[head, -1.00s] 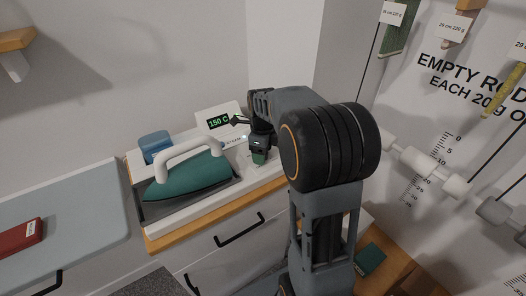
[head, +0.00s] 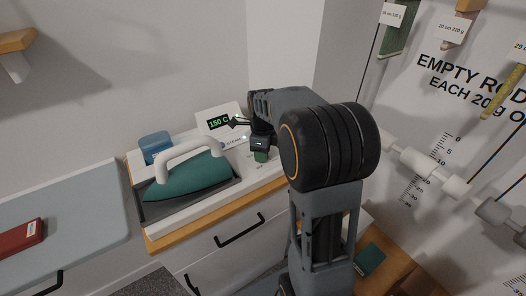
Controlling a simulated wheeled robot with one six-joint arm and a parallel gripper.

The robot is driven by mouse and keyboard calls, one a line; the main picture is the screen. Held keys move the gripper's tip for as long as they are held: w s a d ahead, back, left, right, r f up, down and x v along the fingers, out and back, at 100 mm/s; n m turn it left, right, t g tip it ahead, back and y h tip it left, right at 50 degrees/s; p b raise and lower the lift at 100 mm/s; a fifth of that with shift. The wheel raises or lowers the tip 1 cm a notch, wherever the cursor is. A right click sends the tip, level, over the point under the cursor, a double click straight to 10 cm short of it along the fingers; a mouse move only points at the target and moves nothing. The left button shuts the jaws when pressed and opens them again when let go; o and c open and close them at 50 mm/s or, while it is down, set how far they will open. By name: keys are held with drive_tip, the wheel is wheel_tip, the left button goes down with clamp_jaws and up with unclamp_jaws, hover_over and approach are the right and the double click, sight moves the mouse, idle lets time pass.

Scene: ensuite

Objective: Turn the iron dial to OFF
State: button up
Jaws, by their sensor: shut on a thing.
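A teal iron (head: 190,174) with a white handle rests on a dark tray on the white top of a drawer unit. Behind it stands a white control panel (head: 206,131) whose display (head: 219,122) reads 150 C in green. My gripper (head: 240,123) reaches in from the right and is shut at the front of the panel, right of the display. The dial itself is hidden behind or between the fingers, so its pointer position cannot be read.
A blue block (head: 155,147) stands behind the iron. A grey ironing board (head: 70,215) with a red book-like object (head: 22,241) lies at the left. A wall corner rises close behind my arm. Hanging rods (head: 432,165) are at the right.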

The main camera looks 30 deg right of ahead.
drive_tip(key=n+p, duration=0.1)
drive_tip(key=n, duration=0.3)
drive_tip(key=shift+r, duration=0.1)
drive_tip(key=n, duration=0.4)
drive_tip(key=shift+n+p, duration=0.4)
drive_tip(key=n, duration=0.4)
drive_tip(key=shift+n+p, duration=0.3)
drive_tip(key=shift+p, duration=0.05)
drive_tip(key=n, duration=0.4)
drive_tip(key=shift+p, duration=0.3)
drive_tip(key=n, duration=0.9)
drive_tip(key=shift+n+p, duration=0.3)
drive_tip(key=shift+p, duration=0.1)
drive_tip(key=n, duration=0.4)
drive_tip(key=shift+n, duration=2.1)
